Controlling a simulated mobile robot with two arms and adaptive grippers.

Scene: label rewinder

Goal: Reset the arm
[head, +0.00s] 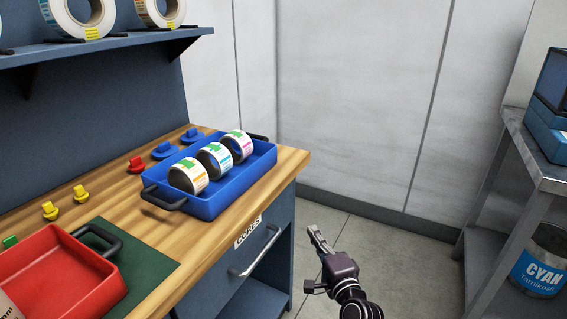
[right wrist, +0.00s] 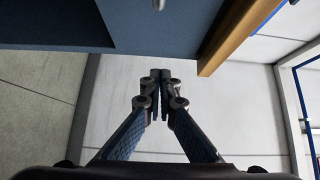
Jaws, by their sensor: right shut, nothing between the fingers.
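My right gripper (head: 314,232) is in front of the bench's right end, over the floor, apart from the bench and holding nothing. In the right wrist view its two fingers (right wrist: 160,75) meet at the tips, shut and empty. My left gripper is not in view.
A wooden-topped bench (head: 290,160) bears a blue tray (head: 215,205) with three label rolls (head: 215,158), a red tray (head: 75,262) and coloured knobs (head: 80,195). A CORES drawer (head: 255,250) is below. A grey shelf (head: 540,180) with a CYAN bucket (head: 540,265) stands right. Floor between is clear.

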